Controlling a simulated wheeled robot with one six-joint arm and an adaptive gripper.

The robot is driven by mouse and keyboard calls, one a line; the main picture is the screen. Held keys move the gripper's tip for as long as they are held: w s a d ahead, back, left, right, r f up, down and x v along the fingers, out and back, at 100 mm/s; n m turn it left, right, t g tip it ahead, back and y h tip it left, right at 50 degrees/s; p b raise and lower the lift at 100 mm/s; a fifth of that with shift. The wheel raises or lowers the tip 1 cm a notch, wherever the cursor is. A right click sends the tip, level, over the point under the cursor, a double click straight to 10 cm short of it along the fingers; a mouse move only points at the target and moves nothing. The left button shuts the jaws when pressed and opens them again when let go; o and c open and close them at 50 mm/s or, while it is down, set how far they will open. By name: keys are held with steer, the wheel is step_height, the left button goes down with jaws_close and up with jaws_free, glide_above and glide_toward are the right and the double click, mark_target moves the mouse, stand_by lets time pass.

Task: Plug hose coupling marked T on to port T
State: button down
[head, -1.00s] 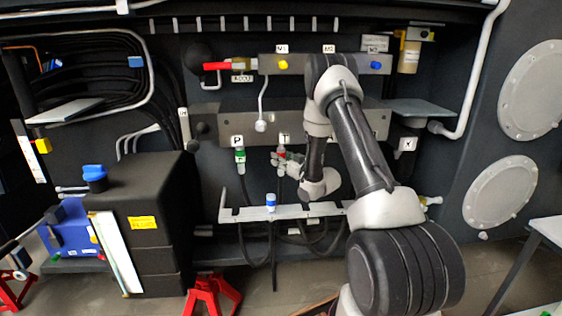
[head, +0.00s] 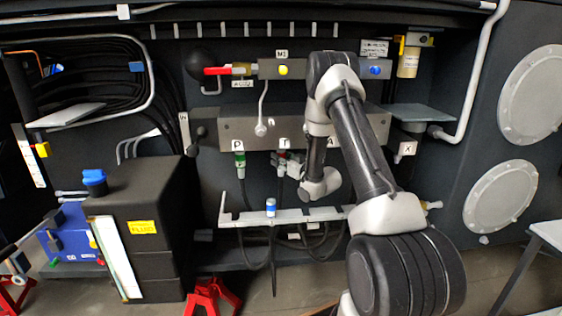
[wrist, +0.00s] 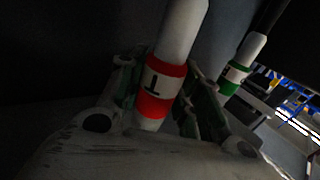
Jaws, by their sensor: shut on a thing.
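The hose coupling marked T has a red band and a white label and shows in the wrist view (wrist: 160,88). It stands between the fingers of my gripper (wrist: 155,95), which is shut on it. In the head view my gripper (head: 287,165) is just below the port plate label T (head: 284,143), partly covered by my wrist. Port T itself is hidden or too small to make out, so I cannot tell whether the coupling touches it. A coupling with a green band (head: 240,160) is under label P; it also shows in the wrist view (wrist: 237,78), right of my gripper.
A grey rack (head: 240,217) below the ports holds a blue-banded coupling (head: 271,207). Black hoses hang below it. A red-handled valve (head: 225,70) is above. A black tank (head: 150,225) stands left and a red stand (head: 212,296) is on the floor.

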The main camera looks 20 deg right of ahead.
steer(key=c, duration=0.9)
jaws_free()
steer(key=shift+r, duration=0.1)
steer(key=shift+s, duration=0.1)
